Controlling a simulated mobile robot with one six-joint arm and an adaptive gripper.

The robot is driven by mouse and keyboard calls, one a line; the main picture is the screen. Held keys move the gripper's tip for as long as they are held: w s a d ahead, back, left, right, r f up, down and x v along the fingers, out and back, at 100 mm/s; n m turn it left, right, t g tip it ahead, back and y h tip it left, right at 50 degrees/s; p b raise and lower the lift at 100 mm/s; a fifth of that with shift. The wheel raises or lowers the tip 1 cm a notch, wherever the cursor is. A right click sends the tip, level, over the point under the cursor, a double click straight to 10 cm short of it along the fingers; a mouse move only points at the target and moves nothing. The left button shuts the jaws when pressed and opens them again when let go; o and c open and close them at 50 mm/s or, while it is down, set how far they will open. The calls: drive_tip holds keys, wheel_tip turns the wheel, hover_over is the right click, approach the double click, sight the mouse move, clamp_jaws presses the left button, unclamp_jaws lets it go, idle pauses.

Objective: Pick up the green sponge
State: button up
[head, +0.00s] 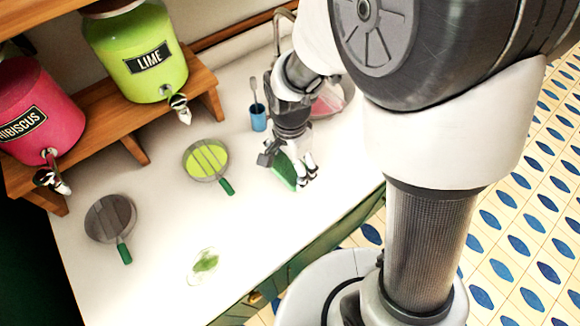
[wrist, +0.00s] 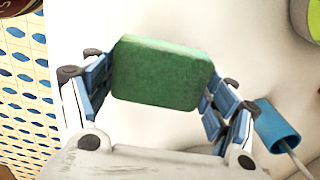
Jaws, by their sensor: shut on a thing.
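The green sponge (wrist: 160,76) sits between the two blue-padded fingers of my gripper (wrist: 158,92) in the wrist view. Both fingers press on its short sides. In the head view my gripper (head: 287,172) is over the white counter near its front edge, and the green sponge (head: 284,171) shows partly behind the fingers. I cannot tell whether the sponge touches the counter.
A blue cup (head: 258,118) with a brush stands behind my gripper; the blue cup (wrist: 277,126) also shows in the wrist view. A lime strainer (head: 206,160), a dark strainer (head: 110,217) and a green spill (head: 205,263) lie to the left. Dispensers stand on a wooden shelf (head: 130,145).

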sight(290, 166)
wheel_tip(290, 166, up, 17)
drive_tip(key=p, duration=0.5)
drive_tip(key=shift+o, duration=0.5)
drive_tip(key=c, duration=0.4)
drive_tip(key=shift+o, duration=0.2)
